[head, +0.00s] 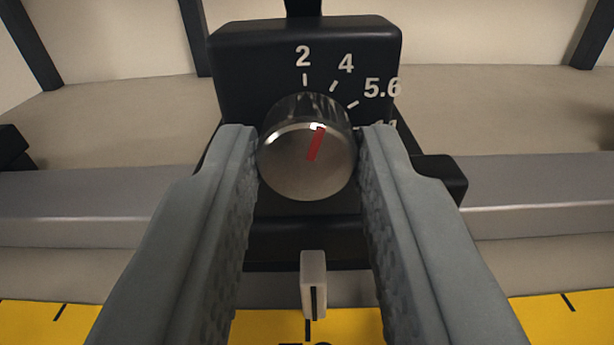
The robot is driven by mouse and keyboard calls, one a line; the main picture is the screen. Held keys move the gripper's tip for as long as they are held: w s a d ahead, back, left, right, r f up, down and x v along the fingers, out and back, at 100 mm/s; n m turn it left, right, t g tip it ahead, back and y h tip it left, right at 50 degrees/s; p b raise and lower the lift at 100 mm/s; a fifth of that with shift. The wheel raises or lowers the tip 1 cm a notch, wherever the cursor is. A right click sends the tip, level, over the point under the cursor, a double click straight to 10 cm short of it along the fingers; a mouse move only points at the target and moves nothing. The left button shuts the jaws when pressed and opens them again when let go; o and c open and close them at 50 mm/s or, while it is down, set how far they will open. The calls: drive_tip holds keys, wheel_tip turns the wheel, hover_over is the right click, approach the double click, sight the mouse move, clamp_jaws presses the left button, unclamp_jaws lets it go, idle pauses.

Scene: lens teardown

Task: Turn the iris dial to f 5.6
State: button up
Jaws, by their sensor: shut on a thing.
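The iris dial (290,172) is a round, silvery knob on the front of a black block (240,65). White marks read 2, 4 and 5.6 (380,88) clockwise; a further number, apparently 11, is partly hidden behind the right finger. My gripper (308,155) has its grey fingers on the left and right sides of the dial, shut on it.
A grey rail (80,207) runs across behind my fingers. Below it is a yellow scale strip (555,318) with black ticks. A small white marker tab (313,278) hangs under the block. Dark posts (196,35) stand behind.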

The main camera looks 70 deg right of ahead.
drive_tip(key=m, duration=0.4)
drive_tip(key=shift+m, duration=2.1)
drive_tip(key=o, duration=1)
drive_tip(key=shift+a, duration=0.15)
drive_tip(key=v, duration=1.7)
drive_tip(key=shift+s+a, duration=0.1)
